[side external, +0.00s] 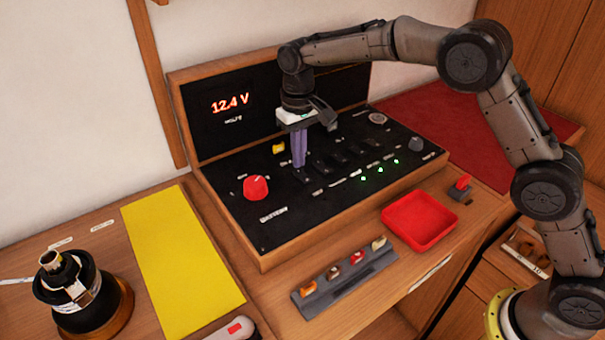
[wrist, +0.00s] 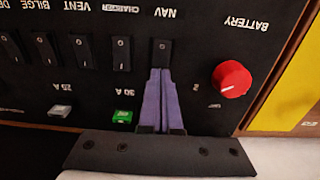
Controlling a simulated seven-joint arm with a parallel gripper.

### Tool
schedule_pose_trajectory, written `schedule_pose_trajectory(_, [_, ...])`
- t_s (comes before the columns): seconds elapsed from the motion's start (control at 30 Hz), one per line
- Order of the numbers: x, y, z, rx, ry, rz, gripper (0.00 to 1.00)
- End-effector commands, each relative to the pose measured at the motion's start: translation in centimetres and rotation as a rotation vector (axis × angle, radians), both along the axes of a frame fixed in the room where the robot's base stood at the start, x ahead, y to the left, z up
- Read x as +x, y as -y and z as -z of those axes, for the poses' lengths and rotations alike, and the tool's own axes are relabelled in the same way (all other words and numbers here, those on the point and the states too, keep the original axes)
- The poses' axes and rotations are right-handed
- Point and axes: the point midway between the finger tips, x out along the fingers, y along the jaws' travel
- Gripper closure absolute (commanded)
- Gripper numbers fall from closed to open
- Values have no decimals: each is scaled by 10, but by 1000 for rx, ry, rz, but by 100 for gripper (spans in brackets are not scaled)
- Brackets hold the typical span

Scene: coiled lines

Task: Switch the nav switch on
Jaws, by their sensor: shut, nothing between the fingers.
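The nav switch (wrist: 162,52) is a black rocker below the upside-down NAV label in the wrist view. Part of it also shows in the side view (side external: 303,176), just under my fingertips. My gripper (side external: 299,165) points down at the black panel with its purple fingers shut and empty. In the wrist view my gripper (wrist: 161,70) has its fingertips at the near edge of the nav switch, covering its lower part. I cannot tell whether they touch it. The rocker's on or off position is unclear.
A red battery knob (wrist: 232,79) stands beside the nav switch. Several other black rockers, including the charger switch (wrist: 121,54), line the other side. A red tray (side external: 420,220) and a fuse rack (side external: 345,278) sit in front of the panel. An upright display board (side external: 225,125) stands behind.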

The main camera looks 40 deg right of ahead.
Motion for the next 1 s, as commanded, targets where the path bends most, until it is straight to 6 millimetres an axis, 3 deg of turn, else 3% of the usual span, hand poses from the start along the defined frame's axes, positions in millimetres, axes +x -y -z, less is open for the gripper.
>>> schedule_pose_trajectory(1.0, [0,0,11,0,0,0,100])
